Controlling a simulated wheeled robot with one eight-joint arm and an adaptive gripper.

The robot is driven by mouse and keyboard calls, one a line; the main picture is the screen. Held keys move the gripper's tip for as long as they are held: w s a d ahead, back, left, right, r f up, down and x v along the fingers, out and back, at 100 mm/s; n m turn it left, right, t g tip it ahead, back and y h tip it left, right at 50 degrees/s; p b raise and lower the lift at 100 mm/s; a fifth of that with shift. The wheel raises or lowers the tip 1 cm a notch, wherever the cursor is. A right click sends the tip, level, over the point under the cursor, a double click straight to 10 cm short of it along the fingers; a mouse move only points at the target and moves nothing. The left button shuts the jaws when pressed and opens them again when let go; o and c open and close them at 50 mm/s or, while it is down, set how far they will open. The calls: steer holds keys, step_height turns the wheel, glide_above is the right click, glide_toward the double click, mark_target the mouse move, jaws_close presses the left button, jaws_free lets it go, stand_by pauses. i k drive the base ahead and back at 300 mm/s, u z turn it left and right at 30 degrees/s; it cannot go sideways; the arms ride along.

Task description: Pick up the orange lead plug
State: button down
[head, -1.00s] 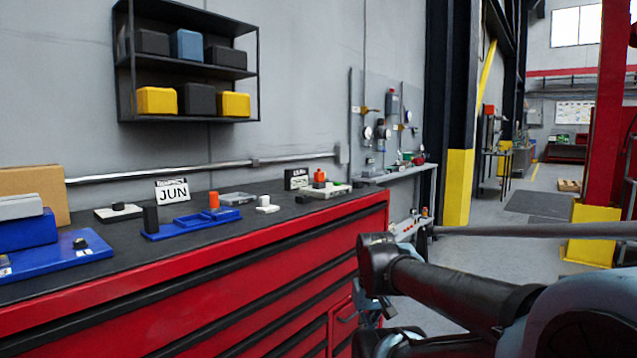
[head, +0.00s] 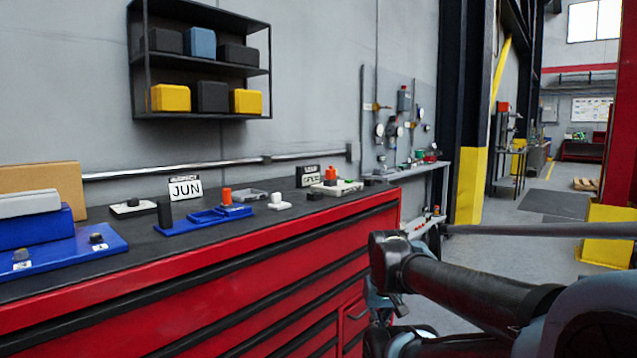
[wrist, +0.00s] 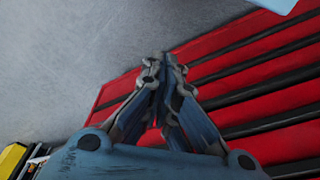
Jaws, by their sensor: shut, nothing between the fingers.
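An upright orange cylinder (head: 226,196) stands at the right end of a blue tray (head: 178,229) on the workbench. A second orange-red piece (head: 330,174) stands on a pale base (head: 337,188) farther right. I cannot tell from the label-free shapes which one is the lead plug. My gripper (wrist: 163,62) is shut and empty in the wrist view, with the red drawer fronts and grey floor beyond it. It is low and away from both orange pieces, beside the bench. In the head view my arm mostly hides it.
The red drawer workbench (head: 235,290) has a dark top. A blue panel (head: 75,252) and cardboard box (head: 40,180) are at left. A wall shelf (head: 200,70) hangs above. Open floor lies right.

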mark_target(330, 173)
steer(key=u, duration=0.9)
steer(key=k, duration=0.8)
steer(key=z, duration=0.6)
steer(key=i, duration=1)
